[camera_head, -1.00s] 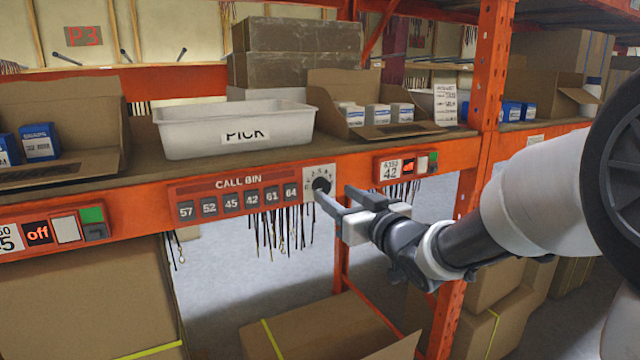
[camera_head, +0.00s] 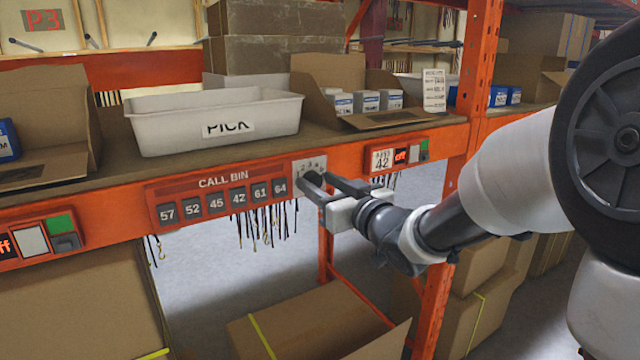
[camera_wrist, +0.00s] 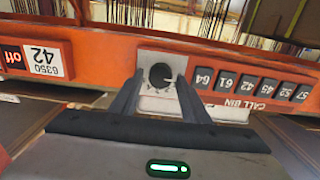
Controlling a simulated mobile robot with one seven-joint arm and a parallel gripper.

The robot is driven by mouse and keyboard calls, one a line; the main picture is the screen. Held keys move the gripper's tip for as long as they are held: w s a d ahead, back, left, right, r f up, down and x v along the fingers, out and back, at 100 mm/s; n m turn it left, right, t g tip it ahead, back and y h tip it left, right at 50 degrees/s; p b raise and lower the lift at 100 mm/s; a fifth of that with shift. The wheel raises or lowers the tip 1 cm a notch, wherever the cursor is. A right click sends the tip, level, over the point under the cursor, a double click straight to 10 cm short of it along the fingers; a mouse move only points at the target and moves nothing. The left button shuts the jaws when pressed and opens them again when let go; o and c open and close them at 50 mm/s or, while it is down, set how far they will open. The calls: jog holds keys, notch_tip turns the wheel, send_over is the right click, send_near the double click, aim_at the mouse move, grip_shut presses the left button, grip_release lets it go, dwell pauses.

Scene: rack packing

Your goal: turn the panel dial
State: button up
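The panel dial is a dark round knob on a white numbered plate (camera_head: 312,164) on the orange shelf beam, at the right end of the CALL BIN panel (camera_head: 222,194). The knob shows clearly in the wrist view (camera_wrist: 160,75), with a light pointer mark. In the head view my gripper hides most of it. My gripper (camera_head: 321,180) is open, its two fingers pointing at the plate. In the wrist view the fingertips (camera_wrist: 158,88) flank the dial left and right. I cannot tell whether they touch it.
A white PICK bin (camera_head: 215,125) stands on the shelf above the panel. A small label unit reading 42 (camera_head: 383,160) sits right of the dial on the beam. An orange upright (camera_head: 474,100) stands farther right. Dark hooks hang below the beam.

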jog(key=c, duration=0.8)
jog(key=m+p, duration=0.2)
jog(key=m, duration=0.1)
jog(key=shift+r+p, duration=0.2)
jog(key=shift+p, duration=0.1)
jog(key=m+p, duration=0.2)
jog(key=m, duration=0.1)
jog(key=shift+w+d+m+p, duration=0.1)
jog(key=shift+m+p, duration=0.2)
jog(key=m+p, duration=0.3)
jog(key=m, duration=0.2)
jog(key=shift+f, duration=0.2)
